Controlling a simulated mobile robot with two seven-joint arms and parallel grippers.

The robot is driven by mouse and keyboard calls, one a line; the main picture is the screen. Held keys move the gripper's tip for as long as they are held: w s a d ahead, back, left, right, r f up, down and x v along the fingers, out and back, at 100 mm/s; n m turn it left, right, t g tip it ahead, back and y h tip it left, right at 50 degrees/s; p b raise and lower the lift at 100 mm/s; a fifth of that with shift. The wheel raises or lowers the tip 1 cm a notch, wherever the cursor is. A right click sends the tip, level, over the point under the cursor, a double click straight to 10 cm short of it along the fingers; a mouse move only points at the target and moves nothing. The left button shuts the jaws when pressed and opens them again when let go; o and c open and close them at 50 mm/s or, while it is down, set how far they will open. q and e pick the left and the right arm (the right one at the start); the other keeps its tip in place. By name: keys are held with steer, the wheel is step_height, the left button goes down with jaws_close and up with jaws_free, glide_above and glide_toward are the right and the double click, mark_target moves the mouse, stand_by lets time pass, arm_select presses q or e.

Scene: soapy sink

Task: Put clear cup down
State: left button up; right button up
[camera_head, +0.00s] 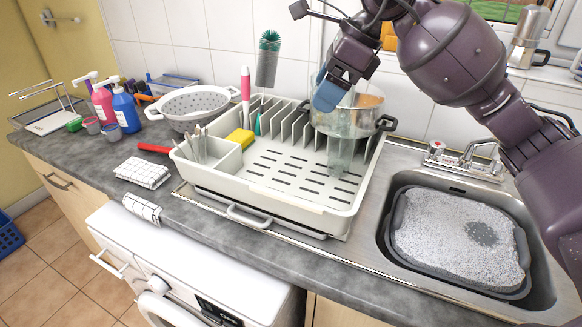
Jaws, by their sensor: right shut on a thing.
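My right gripper (329,93), with blue fingertips, hangs over the back right of the white dish rack (300,216). It is shut on the clear cup (340,158), a see-through tall shape at the right part of the rack. The cup looks upright. Its upper part overlaps the gripper and a see-through pot (362,121) with dark handles, so its rim is hard to make out. I cannot tell whether the cup's base touches the rack floor. My left gripper is not in view.
The slotted middle of the rack is clear. A yellow sponge (240,139), a cutlery holder (222,162) and upright brushes (267,60) are on its left and back. A colander (193,103) stands left of it. The sink (392,200), right, holds a foam-filled basin (455,238).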

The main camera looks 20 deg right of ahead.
mark_target(325, 121)
steer(key=shift+w+f, duration=0.15)
steer(key=shift+w, duration=0.15)
steer(key=f, duration=0.6)
steer(key=shift+s, duration=0.25)
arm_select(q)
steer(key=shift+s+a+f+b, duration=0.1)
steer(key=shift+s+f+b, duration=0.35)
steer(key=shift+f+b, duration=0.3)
arm_select(e)
steer(key=shift+w+f, duration=0.15)
steer(key=shift+f, duration=6.7)
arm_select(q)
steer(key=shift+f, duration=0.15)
arm_select(e)
steer(key=shift+f, duration=0.1)
steer(key=o, duration=0.6)
steer(key=shift+f, duration=0.1)
steer(key=shift+o, duration=1.2)
